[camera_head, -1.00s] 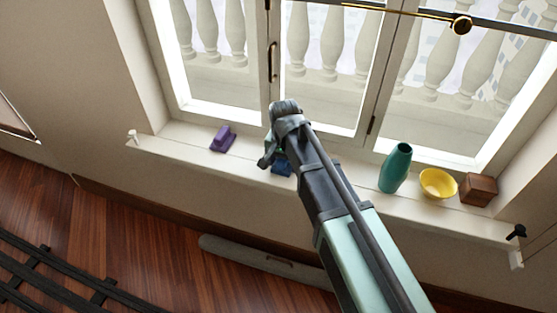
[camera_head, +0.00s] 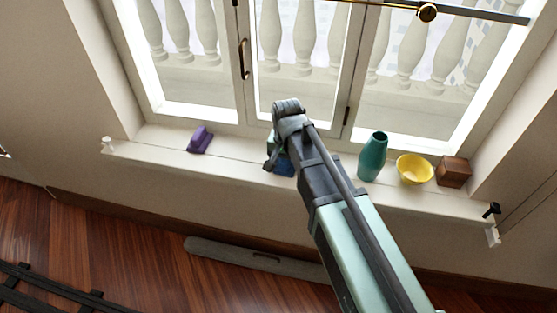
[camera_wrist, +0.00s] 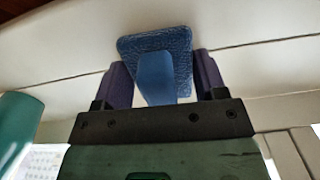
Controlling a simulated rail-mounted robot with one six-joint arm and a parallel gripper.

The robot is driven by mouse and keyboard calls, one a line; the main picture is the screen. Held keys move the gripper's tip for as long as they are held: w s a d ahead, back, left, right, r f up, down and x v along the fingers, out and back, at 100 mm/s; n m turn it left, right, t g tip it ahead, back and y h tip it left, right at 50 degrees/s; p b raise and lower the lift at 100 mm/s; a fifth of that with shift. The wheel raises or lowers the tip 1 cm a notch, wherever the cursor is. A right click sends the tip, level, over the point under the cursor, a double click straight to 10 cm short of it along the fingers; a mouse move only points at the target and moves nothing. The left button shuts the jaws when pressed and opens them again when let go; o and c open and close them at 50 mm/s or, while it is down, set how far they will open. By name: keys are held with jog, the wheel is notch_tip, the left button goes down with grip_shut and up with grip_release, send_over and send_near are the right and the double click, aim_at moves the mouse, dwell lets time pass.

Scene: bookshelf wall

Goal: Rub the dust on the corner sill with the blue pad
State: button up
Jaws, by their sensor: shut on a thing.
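The blue pad (camera_wrist: 158,48) is in my gripper (camera_wrist: 158,82), its tapered blue grip between the two dark fingers. In the head view the pad (camera_head: 284,167) shows partly beside my wrist, over the white window sill (camera_head: 235,163). My gripper is mostly hidden by my arm there. The pad lies close to the sill; I cannot tell whether it touches. I cannot make out dust on the visible sill.
A purple pad-like object (camera_head: 200,140) stands on the sill to the left. A teal vase (camera_head: 372,157), a yellow bowl (camera_head: 414,169) and a brown wooden box (camera_head: 453,172) stand to the right. The window (camera_head: 300,60) is behind. Bare sill lies left of my gripper.

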aim_at(251, 162)
jog(key=shift+s+d+f, duration=0.1)
jog(key=shift+s+d, duration=0.3)
jog(key=shift+d, duration=1.25)
jog(key=shift+s+d+f, duration=0.1)
jog(key=shift+s+d, duration=0.25)
jog(key=shift+d, duration=1.35)
jog(key=shift+s+d, duration=0.4)
jog(key=shift+d, duration=1.25)
jog(key=shift+r, duration=0.15)
